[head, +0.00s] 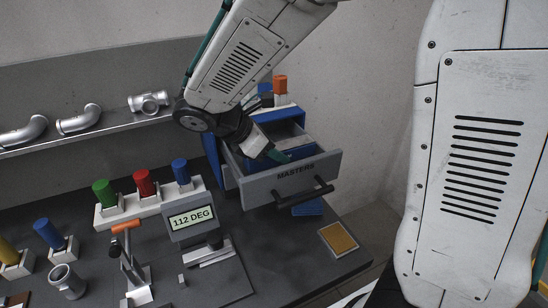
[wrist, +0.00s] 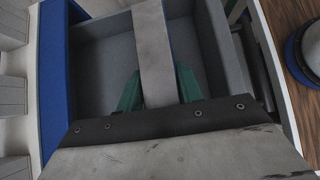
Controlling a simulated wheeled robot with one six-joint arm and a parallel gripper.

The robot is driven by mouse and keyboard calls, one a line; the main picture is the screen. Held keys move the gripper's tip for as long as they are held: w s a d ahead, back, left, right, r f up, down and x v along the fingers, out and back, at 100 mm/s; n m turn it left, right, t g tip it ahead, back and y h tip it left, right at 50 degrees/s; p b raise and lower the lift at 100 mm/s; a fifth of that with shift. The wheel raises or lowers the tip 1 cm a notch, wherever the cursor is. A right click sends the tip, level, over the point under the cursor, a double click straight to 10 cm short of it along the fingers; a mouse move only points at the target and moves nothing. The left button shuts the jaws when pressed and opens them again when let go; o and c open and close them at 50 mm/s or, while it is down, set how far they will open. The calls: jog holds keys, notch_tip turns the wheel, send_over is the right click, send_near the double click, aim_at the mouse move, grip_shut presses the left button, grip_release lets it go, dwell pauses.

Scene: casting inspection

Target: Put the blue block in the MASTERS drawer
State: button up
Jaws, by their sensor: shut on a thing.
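The MASTERS drawer (head: 263,190) is pulled out of its blue cabinet (head: 212,152) in the head view; its grey inside also shows in the wrist view (wrist: 100,70). My gripper (head: 276,156) reaches down into the drawer opening, its teal fingers shut. In the wrist view a grey bar lies between the teal fingers and hides most of the grip. I cannot tell whether the block touches the drawer floor.
A dark handle (head: 292,195) sticks out from the drawer front. The 112 DEG display (head: 191,217) stands left of the drawer, near a stand with green, red and blue cylinders (head: 181,170). A yellow-brown pad (head: 338,239) lies on the right of the bench. Pipe fittings line the back shelf.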

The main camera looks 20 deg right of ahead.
jog(key=shift+f, duration=1.05)
jog(key=o, duration=1.1)
jog(key=shift+f, duration=0.15)
